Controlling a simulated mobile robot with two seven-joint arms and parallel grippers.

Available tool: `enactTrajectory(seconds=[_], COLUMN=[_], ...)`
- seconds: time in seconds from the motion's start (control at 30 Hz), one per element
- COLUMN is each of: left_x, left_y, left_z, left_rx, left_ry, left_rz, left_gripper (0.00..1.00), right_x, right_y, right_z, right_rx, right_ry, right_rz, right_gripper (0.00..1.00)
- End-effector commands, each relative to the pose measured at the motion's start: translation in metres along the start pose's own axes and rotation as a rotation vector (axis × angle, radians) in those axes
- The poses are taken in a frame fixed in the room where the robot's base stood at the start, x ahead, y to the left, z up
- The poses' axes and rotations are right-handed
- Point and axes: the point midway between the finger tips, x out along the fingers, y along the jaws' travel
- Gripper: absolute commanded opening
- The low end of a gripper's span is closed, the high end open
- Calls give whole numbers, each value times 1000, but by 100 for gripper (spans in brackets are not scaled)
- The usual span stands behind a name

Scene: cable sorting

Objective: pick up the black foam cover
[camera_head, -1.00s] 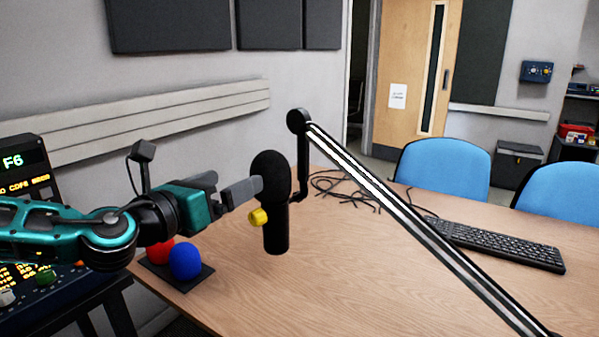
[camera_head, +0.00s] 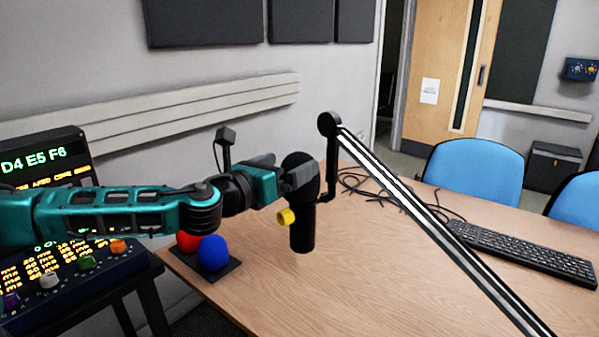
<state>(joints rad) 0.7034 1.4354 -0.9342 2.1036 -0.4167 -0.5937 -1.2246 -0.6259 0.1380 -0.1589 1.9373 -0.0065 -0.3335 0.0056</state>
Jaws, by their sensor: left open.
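The black foam cover (camera_head: 299,159) sits on top of the upright black microphone (camera_head: 302,232), which hangs from the boom arm above the desk. My left gripper (camera_head: 304,177) reaches in from the left at the height of the cover. Its jaws are open. The near finger lies across the front of the cover and hides part of its lower half. The other finger is not clearly seen, and I cannot tell whether either finger touches the foam. My right gripper is out of view.
The striped boom arm (camera_head: 430,220) slants across the desk (camera_head: 370,285) to the right. A yellow knob (camera_head: 286,217) sticks out from the microphone. A red ball (camera_head: 188,241) and a blue ball (camera_head: 213,252) rest on a dark base below my arm.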

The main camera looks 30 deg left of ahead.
Motion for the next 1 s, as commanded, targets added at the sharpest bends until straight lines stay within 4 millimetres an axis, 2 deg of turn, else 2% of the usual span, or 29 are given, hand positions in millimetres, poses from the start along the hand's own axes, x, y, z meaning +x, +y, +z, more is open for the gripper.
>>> enactTrajectory(seconds=[0.3, 0.63, 1.0], left_x=[41, 47, 46], left_y=[3, 3, 3], left_z=[-4, -5, -5], left_rx=[-3, -1, -1], left_ry=[-2, 1, 1], left_rz=[-1, -1, 0], left_gripper=[100, 100, 66], right_x=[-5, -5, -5], right_y=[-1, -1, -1], right_z=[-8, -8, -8], right_rx=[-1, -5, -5], right_ry=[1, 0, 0], right_rz=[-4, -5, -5], right_gripper=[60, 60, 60])
